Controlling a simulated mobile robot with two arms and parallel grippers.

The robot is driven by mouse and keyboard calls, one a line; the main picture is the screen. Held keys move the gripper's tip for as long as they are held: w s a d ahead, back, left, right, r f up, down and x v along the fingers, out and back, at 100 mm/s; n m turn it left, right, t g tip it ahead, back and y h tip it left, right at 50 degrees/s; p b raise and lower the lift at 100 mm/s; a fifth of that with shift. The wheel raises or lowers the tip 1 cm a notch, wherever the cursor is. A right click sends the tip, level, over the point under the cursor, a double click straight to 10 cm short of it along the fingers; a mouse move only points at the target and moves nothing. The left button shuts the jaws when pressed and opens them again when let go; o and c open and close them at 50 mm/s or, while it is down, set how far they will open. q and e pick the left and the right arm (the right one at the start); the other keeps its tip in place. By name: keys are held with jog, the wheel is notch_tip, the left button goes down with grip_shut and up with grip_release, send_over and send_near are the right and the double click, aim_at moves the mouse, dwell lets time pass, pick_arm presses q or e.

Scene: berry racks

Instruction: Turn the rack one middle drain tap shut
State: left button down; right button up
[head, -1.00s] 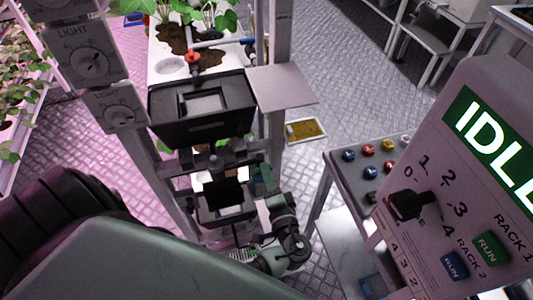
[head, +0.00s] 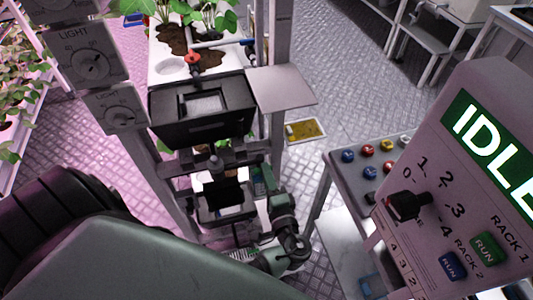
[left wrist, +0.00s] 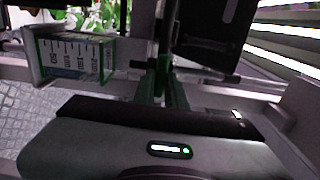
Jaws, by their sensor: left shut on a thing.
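My left arm reaches in from the lower left of the head view, and its wrist (head: 285,228) is beside the middle level of the rack. My left gripper (left wrist: 167,88) shows its dark green fingers close together in the left wrist view. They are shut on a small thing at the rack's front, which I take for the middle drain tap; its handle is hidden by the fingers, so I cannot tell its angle. A red tap (head: 192,57) on the upper level is in plain view, apart from my gripper. My right gripper is out of view.
A green-edged gauge with a scale (left wrist: 75,60) is left of my fingers. A black box (head: 202,110) hangs above my wrist, beside a plate (head: 283,88). A control panel reading IDLE (head: 450,190) and a button table (head: 350,170) stand at right.

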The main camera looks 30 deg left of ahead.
pick_arm(q)
jog(key=c, duration=1.4)
grip_release()
jog(key=shift+c, duration=0.2)
jog(key=b+v, duration=0.2)
jog(key=v, duration=0.6)
jog(key=shift+w, duration=0.1)
